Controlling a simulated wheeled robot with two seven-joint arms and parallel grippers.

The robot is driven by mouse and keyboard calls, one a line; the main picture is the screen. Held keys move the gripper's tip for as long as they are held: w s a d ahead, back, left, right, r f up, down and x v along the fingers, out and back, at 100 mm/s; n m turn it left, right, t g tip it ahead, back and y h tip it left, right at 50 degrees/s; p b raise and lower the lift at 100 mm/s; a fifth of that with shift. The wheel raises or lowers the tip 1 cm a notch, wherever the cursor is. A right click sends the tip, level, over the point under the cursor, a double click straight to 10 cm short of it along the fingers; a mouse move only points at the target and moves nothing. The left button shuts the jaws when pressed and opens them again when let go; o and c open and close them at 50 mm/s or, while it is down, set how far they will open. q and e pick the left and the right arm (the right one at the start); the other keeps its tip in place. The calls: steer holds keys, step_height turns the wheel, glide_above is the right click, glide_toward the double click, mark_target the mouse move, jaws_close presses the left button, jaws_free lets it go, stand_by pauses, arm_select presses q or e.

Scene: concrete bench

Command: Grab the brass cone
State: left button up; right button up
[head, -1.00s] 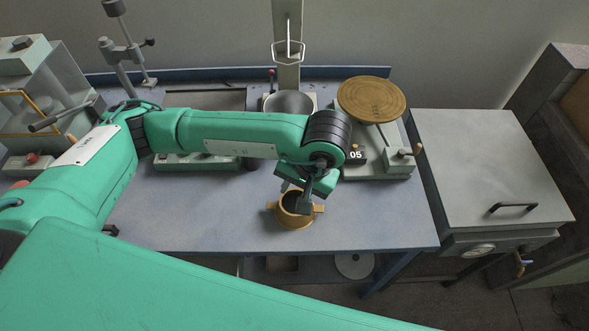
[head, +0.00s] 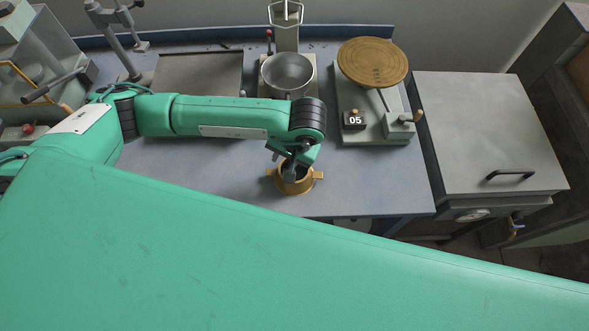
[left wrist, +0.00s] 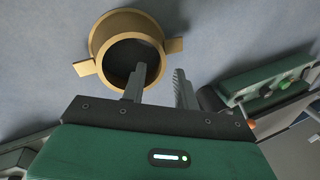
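The brass cone (head: 298,188) is a short, wide brass ring with two side tabs, standing on the bench near its front edge. It also shows in the left wrist view (left wrist: 99,38), with its dark round opening facing the camera. My left gripper (head: 290,173) is at the cone, partly hiding its opening. In the left wrist view the gripper (left wrist: 160,72) is open, its fingers apart. One finger overlaps the opening and the other lies outside the rim, to the right. Whether either finger touches the cone I cannot tell. My right gripper is not in view.
A round brass-coloured disc (head: 373,61) on a grey base with an "05" counter (head: 354,120) stands behind, to the right. A metal bowl (head: 287,73) is behind the cone. A grey cabinet (head: 480,140) is at right. The bench (head: 380,185) is clear right of the cone.

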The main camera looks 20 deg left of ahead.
mark_target(282, 163)
arm_select(q)
steer(key=shift+p+x, duration=0.75)
steer(key=shift+x, duration=1.35)
steer(key=shift+w, duration=0.15)
jaws_close()
steer(key=shift+r, duration=0.1)
